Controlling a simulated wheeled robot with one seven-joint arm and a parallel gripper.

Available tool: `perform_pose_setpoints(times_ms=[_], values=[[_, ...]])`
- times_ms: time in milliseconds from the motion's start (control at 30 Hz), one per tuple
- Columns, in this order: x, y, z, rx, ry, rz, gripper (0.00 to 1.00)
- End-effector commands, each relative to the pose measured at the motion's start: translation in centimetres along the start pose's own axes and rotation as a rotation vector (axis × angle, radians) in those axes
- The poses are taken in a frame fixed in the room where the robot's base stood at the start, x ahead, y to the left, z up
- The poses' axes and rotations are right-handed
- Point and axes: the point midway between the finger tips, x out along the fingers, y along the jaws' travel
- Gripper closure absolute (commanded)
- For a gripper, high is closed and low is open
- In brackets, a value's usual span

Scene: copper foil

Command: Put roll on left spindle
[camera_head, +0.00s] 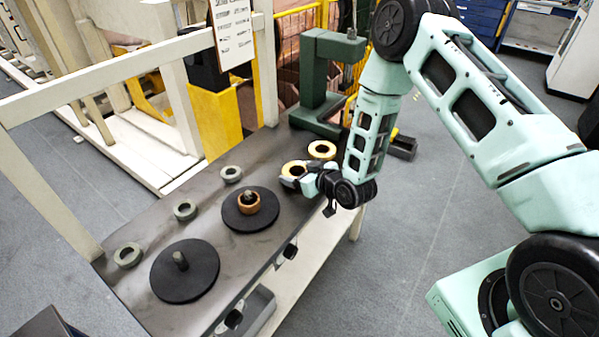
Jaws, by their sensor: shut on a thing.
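The left spindle (180,260) is a bare grey peg that stands on a round black disc (187,283) at the near left of the dark table. My gripper (291,180) is at the right part of the table, shut on a tan roll (293,166) with a dark hole. The fingers are small in this view and their contact is partly hidden. I cannot tell whether this roll is lifted. Another tan roll (323,147) lies just behind it.
Three grey rings (185,208) lie in a row along the table's left side. A green press-like machine (325,85) stands at the table's far end. A pale frame bar (130,71) runs above the table. The dark tabletop (135,215) has free room between the discs and rings.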

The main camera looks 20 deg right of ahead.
Motion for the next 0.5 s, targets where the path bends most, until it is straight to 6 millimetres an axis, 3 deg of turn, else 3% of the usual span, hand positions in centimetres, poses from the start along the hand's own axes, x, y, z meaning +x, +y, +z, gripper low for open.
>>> perform_pose_setpoints(times_ms=[167, 200, 267, 500], values=[[0.14, -0.01, 0.36, 0.000, 0.000, 0.000, 0.48], [0.14, -0.01, 0.38, 0.000, 0.000, 0.000, 0.21], [0.09, -0.01, 0.27, 0.000, -0.001, 0.000, 0.05], [0.09, -0.01, 0.26, 0.001, -0.001, 0.000, 0.02]])
